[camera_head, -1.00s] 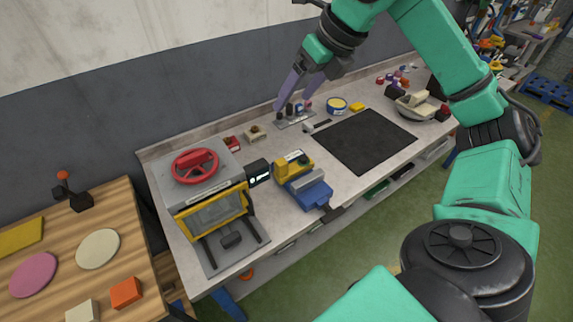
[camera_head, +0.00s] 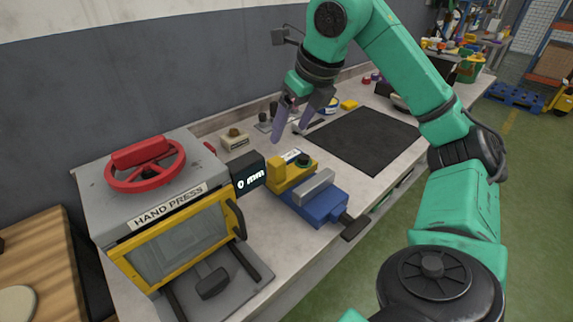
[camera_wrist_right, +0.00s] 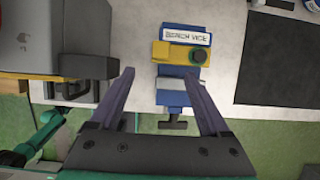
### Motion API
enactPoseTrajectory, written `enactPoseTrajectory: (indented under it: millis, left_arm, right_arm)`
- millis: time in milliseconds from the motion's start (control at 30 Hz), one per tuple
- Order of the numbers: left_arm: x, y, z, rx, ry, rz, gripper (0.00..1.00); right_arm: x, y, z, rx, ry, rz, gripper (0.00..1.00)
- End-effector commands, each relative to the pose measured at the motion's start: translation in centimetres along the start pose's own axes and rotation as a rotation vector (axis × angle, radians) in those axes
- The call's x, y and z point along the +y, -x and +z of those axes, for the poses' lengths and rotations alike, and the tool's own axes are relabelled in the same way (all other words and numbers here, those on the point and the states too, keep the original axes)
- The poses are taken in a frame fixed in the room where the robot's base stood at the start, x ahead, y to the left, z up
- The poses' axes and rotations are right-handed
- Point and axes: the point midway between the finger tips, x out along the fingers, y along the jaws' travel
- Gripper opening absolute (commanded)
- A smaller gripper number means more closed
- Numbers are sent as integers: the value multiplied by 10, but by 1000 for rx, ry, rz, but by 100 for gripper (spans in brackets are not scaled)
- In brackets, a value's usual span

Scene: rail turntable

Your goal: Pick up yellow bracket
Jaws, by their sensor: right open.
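The yellow bracket (camera_head: 279,172) sits at the blue bench vice (camera_head: 325,205), with a dark green round knob beside it. In the right wrist view the bracket (camera_wrist_right: 172,52) lies beyond my fingertips, by the white "BENCH VICE" label. My right gripper (camera_head: 290,132) is open and empty, with its fingers pointing down above and behind the vice. In the wrist view its two purple-grey fingers (camera_wrist_right: 159,74) are spread on either side of the vice's lower part. No contact with the bracket shows. My left gripper is not in view.
A grey hand press (camera_head: 160,200) with a red wheel stands left of the vice, with a black "0 mm" display (camera_head: 250,174) between them. A black mat (camera_head: 365,140) lies to the right. A small beige block (camera_head: 235,140) is near the wall.

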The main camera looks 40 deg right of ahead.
Motion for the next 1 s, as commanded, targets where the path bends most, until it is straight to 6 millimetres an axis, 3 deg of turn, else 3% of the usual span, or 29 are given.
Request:
enactPoseTrajectory:
  millis: [300,467,633,733,933,1000]
  left_arm:
    - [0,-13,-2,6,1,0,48]
    - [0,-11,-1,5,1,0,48]
    - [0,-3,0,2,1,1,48]
    - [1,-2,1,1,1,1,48]
    - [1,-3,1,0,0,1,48]
    - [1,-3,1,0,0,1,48]
  right_arm:
    - [-1,-74,0,5,0,-2,80]
    - [0,-92,2,3,0,0,80]
    - [-2,-124,5,5,1,0,80]
    - [-2,-137,5,2,1,0,80]
    - [-2,-139,5,0,1,0,80]
    - [-2,-139,5,0,0,0,53]
